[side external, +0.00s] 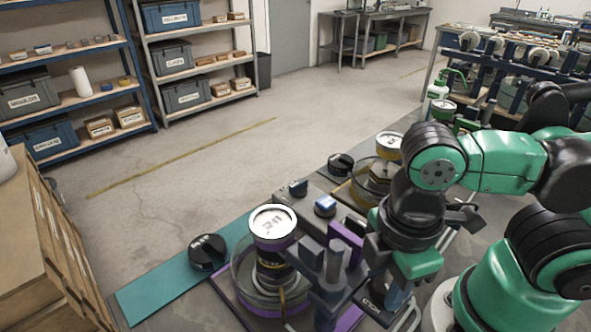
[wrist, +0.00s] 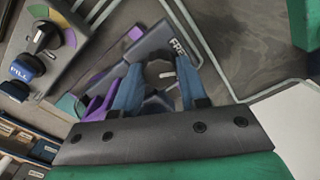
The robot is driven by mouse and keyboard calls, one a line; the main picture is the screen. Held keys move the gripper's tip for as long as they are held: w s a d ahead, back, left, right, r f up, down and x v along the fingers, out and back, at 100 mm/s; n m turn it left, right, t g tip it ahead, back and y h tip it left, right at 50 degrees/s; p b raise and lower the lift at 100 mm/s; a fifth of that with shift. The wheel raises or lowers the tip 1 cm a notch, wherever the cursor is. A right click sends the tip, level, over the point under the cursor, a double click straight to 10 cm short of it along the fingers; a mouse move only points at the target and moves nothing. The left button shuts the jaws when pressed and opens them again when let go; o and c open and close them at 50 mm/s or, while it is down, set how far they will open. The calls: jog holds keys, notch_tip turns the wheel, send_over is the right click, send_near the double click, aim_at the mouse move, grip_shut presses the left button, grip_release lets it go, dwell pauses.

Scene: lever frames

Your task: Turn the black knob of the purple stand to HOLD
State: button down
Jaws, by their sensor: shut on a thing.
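The purple stand (side external: 245,300) is at the lower middle of the side view, with a purple-banded cylinder and a clear bowl on it. Purple parts of it also show in the wrist view (wrist: 100,82). My gripper (side external: 328,268) is low over its right part. In the wrist view my gripper (wrist: 158,82) has its blue-grey fingers on both sides of a dark grey knob (wrist: 158,72), apparently the black knob, mostly hidden by the fingers. A dark plate (wrist: 155,45) beside it carries a partly covered label starting "FRE". I cannot read HOLD anywhere.
A black round piece (side external: 207,252) sits on a teal strip (side external: 165,285) at left. A blue knob marked FILL (wrist: 20,72) is at the wrist view's left. Another stand with a yellow-banded cylinder (side external: 388,147) is behind, near my arm. Shelves stand at the back left.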

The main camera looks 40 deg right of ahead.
aim_at(386, 284)
jog(key=m, duration=0.4)
jog(key=shift+m, duration=0.3)
jog(key=m, duration=0.4)
jog(key=shift+m, duration=0.3)
jog(key=c, duration=0.7)
grip_release()
jog(key=shift+c, duration=0.2)
jog(key=shift+r, duration=2.85)
